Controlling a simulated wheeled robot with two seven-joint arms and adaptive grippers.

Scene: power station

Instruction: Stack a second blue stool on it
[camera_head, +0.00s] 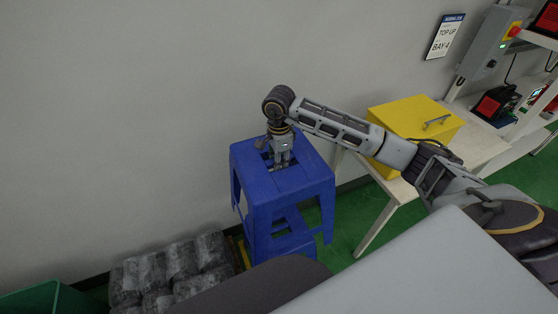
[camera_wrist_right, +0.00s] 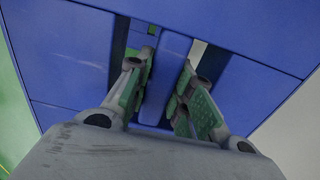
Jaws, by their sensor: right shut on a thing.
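A blue stool (camera_head: 263,183) stands upright below my right gripper (camera_head: 283,166) in the head view. The right gripper points down at the slotted top of its seat. In the right wrist view the fingers (camera_wrist_right: 163,88) reach into two slots, one on each side of the seat's middle bar (camera_wrist_right: 166,75), and are shut on it. More blue plastic (camera_head: 285,246) shows low between the stool's legs, perhaps a lower stool; how the two meet is mostly hidden. My left gripper is not in view.
A table (camera_head: 378,226) with a yellow box (camera_head: 415,122) stands close on the right, under my right arm. Grey wrapped bundles (camera_head: 170,268) lie at lower left by the wall, with a green bin (camera_head: 40,300) beside them. A grey wall is close behind the stool.

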